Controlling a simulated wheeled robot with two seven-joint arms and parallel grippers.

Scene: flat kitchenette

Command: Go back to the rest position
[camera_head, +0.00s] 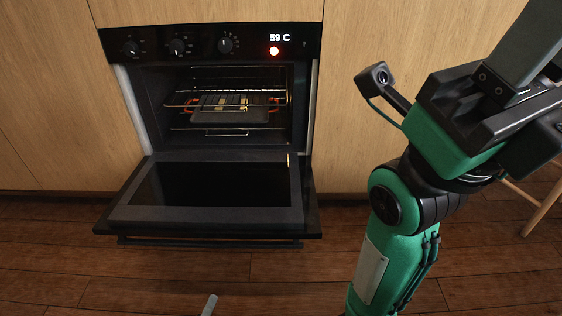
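No held object shows. My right gripper is not in view.
The black oven (210,38) reads 59 C with a red light. Its door (215,215) is folded down over the floor. Inside, a dark tray (230,116) with a few pale pieces sits on a wire rack. A wooden leg (543,208) stands at the right.

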